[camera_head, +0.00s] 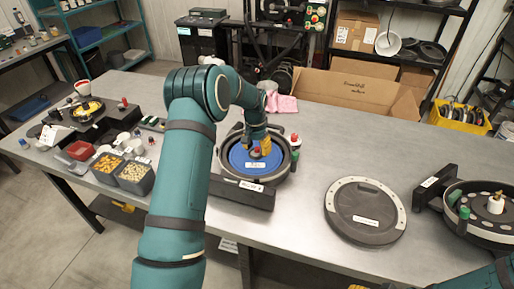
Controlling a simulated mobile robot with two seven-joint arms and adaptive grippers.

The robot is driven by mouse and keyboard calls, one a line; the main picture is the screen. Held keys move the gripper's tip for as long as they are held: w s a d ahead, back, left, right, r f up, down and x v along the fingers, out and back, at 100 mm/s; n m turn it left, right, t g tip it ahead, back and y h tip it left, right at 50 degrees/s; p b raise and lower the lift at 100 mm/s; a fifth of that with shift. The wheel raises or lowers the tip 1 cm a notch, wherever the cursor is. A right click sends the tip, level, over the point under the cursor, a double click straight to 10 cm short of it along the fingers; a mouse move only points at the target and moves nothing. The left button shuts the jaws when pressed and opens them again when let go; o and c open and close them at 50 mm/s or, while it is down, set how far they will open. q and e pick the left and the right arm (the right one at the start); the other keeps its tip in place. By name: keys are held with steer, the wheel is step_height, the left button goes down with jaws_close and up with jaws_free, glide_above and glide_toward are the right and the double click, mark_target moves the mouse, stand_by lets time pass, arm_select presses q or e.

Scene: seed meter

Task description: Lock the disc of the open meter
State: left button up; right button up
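A round black meter (285,170) stands open near the middle of the table, with a blue disc (238,160) lying in it. My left arm reaches over it from the front, and my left gripper (260,151) points down at the middle of the disc. A small red part (255,151) shows right at the fingertips. The fingers are small and partly hidden, so I cannot tell whether they are closed on it. A dark round lid with a pale rim (365,210) lies flat on the table to the right.
A second open meter (487,212) with a white hub stands at the right edge. Grey bins of seed (135,176), a red tray (80,150) and small parts crowd the left end. A cardboard box (350,92) and yellow bin (460,117) are behind. The table's back right is clear.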

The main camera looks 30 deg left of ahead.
arm_select(q)
step_height(320, 180, up, 12)
steer(key=shift+a, duration=0.3)
stand_by(0.4)
stand_by(0.4)
